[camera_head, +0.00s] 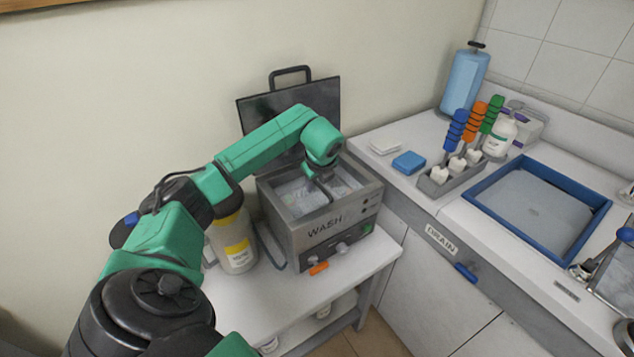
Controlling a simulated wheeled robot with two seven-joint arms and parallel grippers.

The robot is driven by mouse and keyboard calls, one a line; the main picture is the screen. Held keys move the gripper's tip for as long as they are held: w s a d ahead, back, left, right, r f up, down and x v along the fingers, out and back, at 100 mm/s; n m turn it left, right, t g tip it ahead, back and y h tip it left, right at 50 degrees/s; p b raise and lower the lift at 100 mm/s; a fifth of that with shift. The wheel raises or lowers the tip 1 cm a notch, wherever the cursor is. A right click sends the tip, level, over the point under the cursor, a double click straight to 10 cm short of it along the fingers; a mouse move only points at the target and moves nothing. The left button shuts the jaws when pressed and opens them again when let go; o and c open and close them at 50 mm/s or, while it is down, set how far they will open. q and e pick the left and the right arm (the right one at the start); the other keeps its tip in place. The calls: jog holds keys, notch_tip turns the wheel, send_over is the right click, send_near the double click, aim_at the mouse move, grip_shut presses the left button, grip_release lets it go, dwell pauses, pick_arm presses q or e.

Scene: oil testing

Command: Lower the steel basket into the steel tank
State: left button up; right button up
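The steel tank (330,236) is a grey box marked WASH, standing on a small white table with its dark lid raised behind it. My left arm reaches in from the left, and my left gripper (321,184) points down at the tank's open top. A light, speckled surface shows inside the tank on both sides of the gripper. The steel basket cannot be made out clearly from this surface; a dark bar runs below the gripper, possibly its handle. The gripper's fingers are small and partly hidden, so their grip cannot be told. My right gripper is out of view.
The raised lid (262,112) stands close behind my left forearm. On the right counter are a blue sponge (408,162), a grey rack (450,180) with coloured-handled tools, and a blue-rimmed tray (590,212).

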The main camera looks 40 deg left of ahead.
pick_arm(q)
jog(key=b+v, duration=0.1)
jog(key=v, duration=1.3)
jog(key=shift+s+r+b, duration=0.2)
jog(key=shift+r+b, duration=0.05)
jog(key=shift+b, duration=0.05)
